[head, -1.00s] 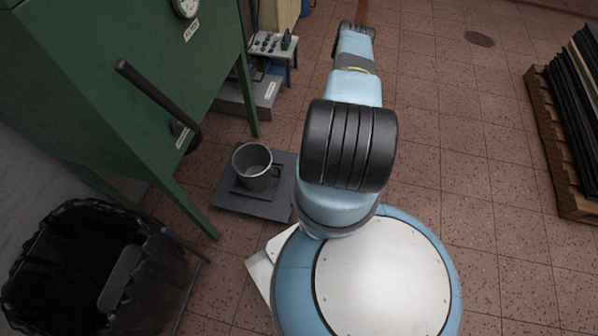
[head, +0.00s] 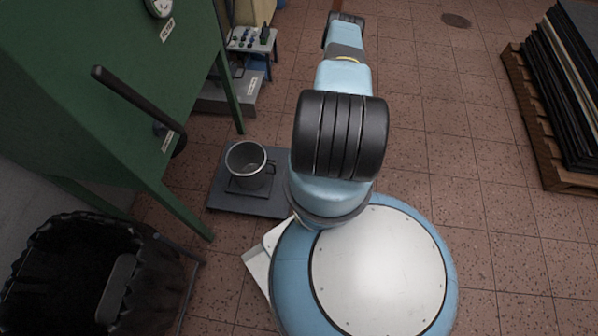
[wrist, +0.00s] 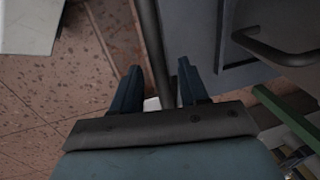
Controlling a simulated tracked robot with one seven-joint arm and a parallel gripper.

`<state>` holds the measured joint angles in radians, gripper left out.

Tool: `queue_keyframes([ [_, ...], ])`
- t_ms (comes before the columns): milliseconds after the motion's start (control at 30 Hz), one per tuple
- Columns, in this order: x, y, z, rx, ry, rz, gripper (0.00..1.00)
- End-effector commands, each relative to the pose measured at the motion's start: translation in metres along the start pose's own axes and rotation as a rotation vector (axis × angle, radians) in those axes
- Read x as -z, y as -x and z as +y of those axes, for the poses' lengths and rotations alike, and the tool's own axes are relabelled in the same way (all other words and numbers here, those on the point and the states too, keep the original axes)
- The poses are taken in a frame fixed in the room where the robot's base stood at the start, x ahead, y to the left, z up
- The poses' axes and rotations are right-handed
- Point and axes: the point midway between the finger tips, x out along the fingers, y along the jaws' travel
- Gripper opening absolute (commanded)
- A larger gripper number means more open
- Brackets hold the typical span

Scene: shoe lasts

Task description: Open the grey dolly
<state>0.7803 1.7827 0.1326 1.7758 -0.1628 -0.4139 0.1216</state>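I take this body to be the grey dolly, but cannot be sure. My gripper (wrist: 158,82) is open, with two dark blue fingers well apart. A dark upright bar (wrist: 150,40) along the body's left edge runs down into the gap between the fingers; I cannot tell whether it lies between them or beyond. The fingers do not look closed on anything. In the head view my arm hides the gripper.
A green cabinet (head: 90,110) with a black lever stands at left. A low grey platform (head: 225,195) bears a metal pot (head: 247,160). A black-lined bin (head: 60,270) is at lower left. A pallet (head: 530,120) with dark sheets stands at right.

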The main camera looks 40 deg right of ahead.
Motion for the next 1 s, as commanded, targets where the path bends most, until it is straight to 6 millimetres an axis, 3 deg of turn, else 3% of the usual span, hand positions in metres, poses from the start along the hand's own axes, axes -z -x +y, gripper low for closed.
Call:
queue_keyframes([
  [367,0.003,0.008,0.000,0.000,0.000,0.004,0.44],
  [1000,0.002,0.112,0.000,0.000,-0.001,0.002,0.44],
])
